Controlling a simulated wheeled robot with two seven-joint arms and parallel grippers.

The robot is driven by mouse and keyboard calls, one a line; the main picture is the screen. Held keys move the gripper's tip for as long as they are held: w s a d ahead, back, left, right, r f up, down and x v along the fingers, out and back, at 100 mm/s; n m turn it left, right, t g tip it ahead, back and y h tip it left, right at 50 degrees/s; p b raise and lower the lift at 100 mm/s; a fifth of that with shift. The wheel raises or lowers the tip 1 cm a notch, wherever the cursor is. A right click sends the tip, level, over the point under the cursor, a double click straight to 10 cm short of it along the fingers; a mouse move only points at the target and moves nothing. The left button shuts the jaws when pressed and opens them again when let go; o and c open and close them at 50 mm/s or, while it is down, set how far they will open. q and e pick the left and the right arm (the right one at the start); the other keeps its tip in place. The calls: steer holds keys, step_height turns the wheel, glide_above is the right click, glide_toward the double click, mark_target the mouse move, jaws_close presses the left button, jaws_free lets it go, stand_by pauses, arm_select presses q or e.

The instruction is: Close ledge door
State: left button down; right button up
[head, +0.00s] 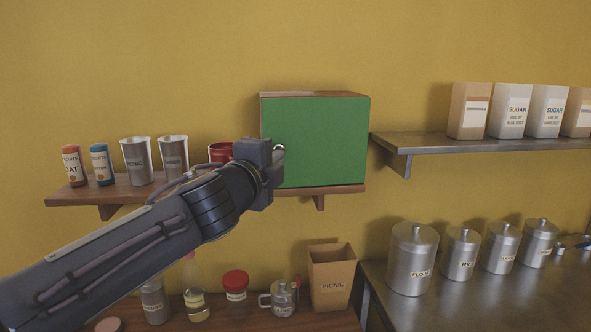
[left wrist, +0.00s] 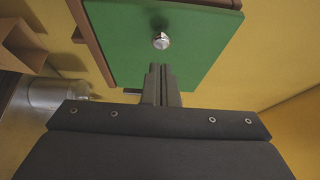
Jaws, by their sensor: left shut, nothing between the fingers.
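The ledge door is a green panel (head: 320,140) on the front of a wooden box (head: 315,95) on the wooden shelf. It covers the box front and looks flush or nearly so; a small gap cannot be ruled out. Its round metal knob (head: 281,148) is near its left edge in the head view. In the left wrist view the green door (left wrist: 120,60) fills the upper middle, with the knob (left wrist: 161,41) just beyond the fingertips. My left gripper (left wrist: 160,70) is shut and empty, in front of the door near the knob. Contact cannot be told. My right gripper is not in view.
The wooden shelf (head: 100,195) also carries cans, steel cups and a red pot (head: 220,151) left of the box. A steel shelf (head: 480,142) with cartons is at right. Steel canisters (head: 412,262) and a paper bag (head: 331,275) stand below.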

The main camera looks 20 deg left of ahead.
arm_select(q)
steer(key=w+a, duration=0.1)
steer(key=a, duration=0.1)
steer(key=w+a+p, duration=0.1)
steer(key=w+a, duration=0.1)
steer(key=shift+w+a+r, duration=0.2)
steer(key=shift+w, duration=0.05)
